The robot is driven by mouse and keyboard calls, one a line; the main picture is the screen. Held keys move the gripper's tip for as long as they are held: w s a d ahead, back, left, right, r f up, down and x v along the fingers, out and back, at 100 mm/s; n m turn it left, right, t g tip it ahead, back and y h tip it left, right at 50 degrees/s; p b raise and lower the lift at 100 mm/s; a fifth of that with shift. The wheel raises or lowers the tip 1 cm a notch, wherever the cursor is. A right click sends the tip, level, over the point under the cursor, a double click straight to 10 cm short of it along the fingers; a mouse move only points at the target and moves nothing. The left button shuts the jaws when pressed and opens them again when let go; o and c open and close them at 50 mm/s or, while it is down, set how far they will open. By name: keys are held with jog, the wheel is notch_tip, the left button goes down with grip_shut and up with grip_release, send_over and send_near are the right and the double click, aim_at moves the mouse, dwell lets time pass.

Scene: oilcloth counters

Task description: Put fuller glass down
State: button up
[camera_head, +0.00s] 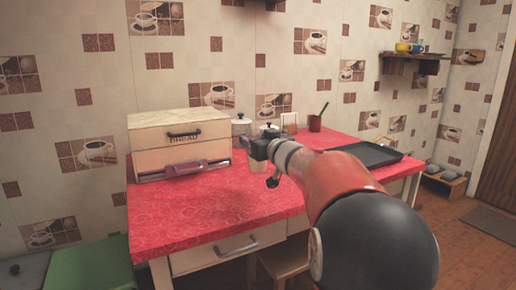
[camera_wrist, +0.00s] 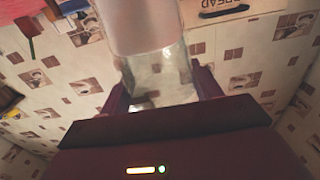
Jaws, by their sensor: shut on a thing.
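My gripper (camera_head: 258,150) is above the red-covered counter (camera_head: 200,215), right of the bread box. In the wrist view my gripper (camera_wrist: 160,88) is shut on a clear glass (camera_wrist: 160,70), with one dark finger on each side. The glass holds a whitish content (camera_wrist: 140,25) in its part farther from the gripper; the part between the fingers is clear. In the head view the glass (camera_head: 264,172) is faint and partly hidden by my gripper. I cannot tell whether its base touches the counter. I cannot make out a second glass.
A wooden bread box (camera_head: 165,155) stands at the back left, with a pinkish long object (camera_head: 195,168) at its front. Lidded jars (camera_head: 241,126) and a red cup (camera_head: 315,122) stand at the back. A black tray (camera_head: 370,155) lies on the right. The front left counter is clear.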

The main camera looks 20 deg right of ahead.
notch_tip(320, 180, up, 12)
jog(key=shift+r, duration=0.2)
dwell(0.6)
